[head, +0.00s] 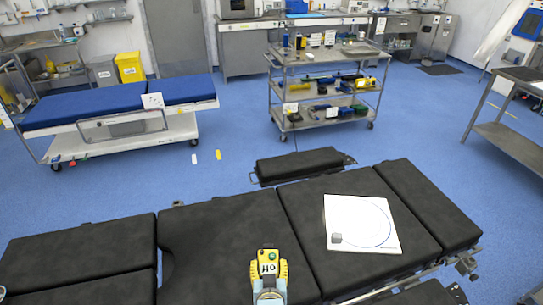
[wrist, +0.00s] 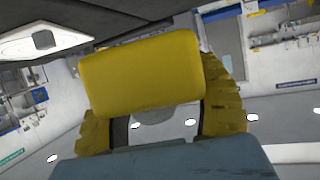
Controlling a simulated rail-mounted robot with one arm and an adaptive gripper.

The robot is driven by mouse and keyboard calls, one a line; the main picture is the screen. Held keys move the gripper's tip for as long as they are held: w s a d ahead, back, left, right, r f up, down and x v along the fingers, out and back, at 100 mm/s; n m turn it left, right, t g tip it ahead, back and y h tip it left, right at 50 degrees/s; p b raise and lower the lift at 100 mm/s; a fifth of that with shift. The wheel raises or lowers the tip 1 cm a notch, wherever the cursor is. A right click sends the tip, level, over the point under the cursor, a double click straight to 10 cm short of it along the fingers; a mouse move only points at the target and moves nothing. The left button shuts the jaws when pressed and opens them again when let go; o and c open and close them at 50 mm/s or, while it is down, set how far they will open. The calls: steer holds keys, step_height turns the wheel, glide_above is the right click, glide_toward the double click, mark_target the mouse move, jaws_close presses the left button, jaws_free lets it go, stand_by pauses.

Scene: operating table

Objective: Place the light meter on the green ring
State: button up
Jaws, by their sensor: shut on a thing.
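The light meter (head: 268,254) appears as a yellow thing with a pale marked face, at the bottom centre of the head view. My gripper (head: 268,271) is shut on it, with a yellow finger on each side. In the wrist view, the light meter (wrist: 140,75) is a plain yellow block between the textured yellow fingers. A thin ring (head: 389,224) is drawn on a white square board (head: 345,207) to the right of my gripper; its line looks bluish rather than clearly green. The light meter is apart from the board. Its underside is hidden in the head view.
A small grey cube (head: 336,238) sits on the board, near the ring's lower left. The board lies on the black padded operating table (head: 220,235). Bare padding separates my gripper from the board. A loaded steel trolley (head: 325,95) and blue bed (head: 120,102) stand farther back.

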steer(key=shift+w+d+r+p, duration=0.2)
steer(key=shift+w+d+p, duration=0.05)
steer(key=shift+w, duration=0.35)
steer(key=shift+w+d+r+p, duration=0.2)
steer(key=shift+w+d+p, duration=0.05)
steer(key=shift+w, duration=0.3)
steer(key=s+r+p, duration=0.5)
steer(key=r+p, duration=0.6)
steer(key=p, duration=0.2)
steer(key=s+r+p, duration=0.6)
steer(key=r+p, duration=0.6)
steer(key=p, duration=0.2)
steer(key=a+f+n+y+b, duration=0.1)
steer(key=a+f+b, duration=0.2)
steer(key=f+b, duration=0.8)
steer(key=s+a+f+n+y+b, duration=0.1)
steer(key=a+f+b, duration=0.3)
steer(key=f+b, duration=0.7)
steer(key=y+b, duration=0.1)
steer(key=b, duration=0.5)
steer(key=shift+a+f+n, duration=0.3)
steer(key=shift+f, duration=0.1)
